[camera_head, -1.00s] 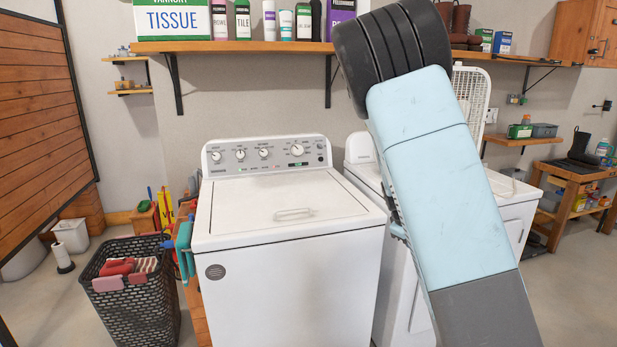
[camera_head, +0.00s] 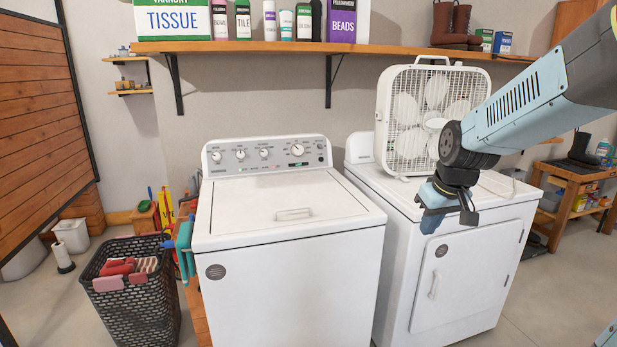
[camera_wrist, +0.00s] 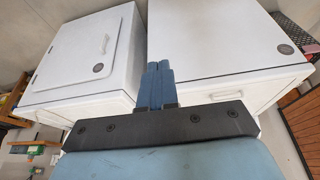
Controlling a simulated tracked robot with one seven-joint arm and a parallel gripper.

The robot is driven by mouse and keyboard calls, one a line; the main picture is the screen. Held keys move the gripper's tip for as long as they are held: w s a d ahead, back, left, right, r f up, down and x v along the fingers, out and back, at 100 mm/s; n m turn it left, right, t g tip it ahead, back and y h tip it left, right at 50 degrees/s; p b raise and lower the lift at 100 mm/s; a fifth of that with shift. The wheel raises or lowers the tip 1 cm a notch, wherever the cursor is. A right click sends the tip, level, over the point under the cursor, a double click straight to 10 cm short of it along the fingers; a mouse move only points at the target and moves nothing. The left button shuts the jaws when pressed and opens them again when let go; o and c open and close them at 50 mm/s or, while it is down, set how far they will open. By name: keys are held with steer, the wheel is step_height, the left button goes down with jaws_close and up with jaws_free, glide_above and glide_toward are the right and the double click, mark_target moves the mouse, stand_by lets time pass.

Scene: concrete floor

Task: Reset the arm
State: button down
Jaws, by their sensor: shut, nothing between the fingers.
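My gripper (camera_head: 451,205) is at the right in the head view, in front of the front top edge of the right-hand machine. In the wrist view the two blue fingers of my gripper (camera_wrist: 158,84) lie together, shut and empty. My arm comes in from the right edge of the head view and bends down at a dark joint. It covers part of the right-hand machine and part of the white box fan (camera_head: 405,115).
A white washer (camera_head: 285,275) with a closed lid stands in the middle. The white right-hand machine (camera_head: 465,280) has a closed front door. A black laundry basket (camera_head: 135,305) with cloths stands left. A wooden shelf (camera_head: 240,47) with boxes and bottles runs above. Floor shows at lower right.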

steer(key=s+a+r+m, duration=0.1)
steer(key=s+r, duration=0.2)
steer(key=s, duration=0.5)
steer(key=s+a+r+m+t, duration=0.1)
steer(key=s+r, duration=0.3)
steer(key=s, duration=0.5)
steer(key=shift+a+m+t+h, duration=0.3)
steer(key=shift+a, duration=0.15)
